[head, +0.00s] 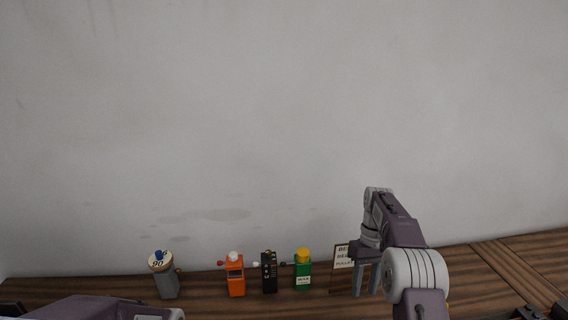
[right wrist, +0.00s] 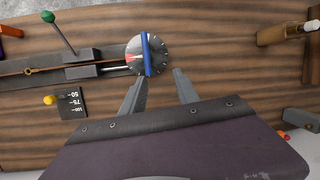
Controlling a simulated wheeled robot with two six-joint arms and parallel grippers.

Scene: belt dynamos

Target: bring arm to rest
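My right gripper (head: 367,277) shows at the right of the head view, pointing down over the wooden bench. In the right wrist view its two fingers (right wrist: 160,90) are spread apart with nothing between them. A round dial with a blue bar (right wrist: 148,54) lies just beyond the fingertips, apart from them as far as I can tell. Part of my left arm (head: 95,308) shows at the bottom left of the head view; its gripper is out of view.
On the wooden bench (head: 205,300) stand a grey post with a dial top (head: 167,280), an orange box (head: 235,280), a black box (head: 269,278) and a green box (head: 303,278). A lettered sign (head: 342,256) stands beside my right gripper. A green-knobbed lever (right wrist: 60,35) is near the dial.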

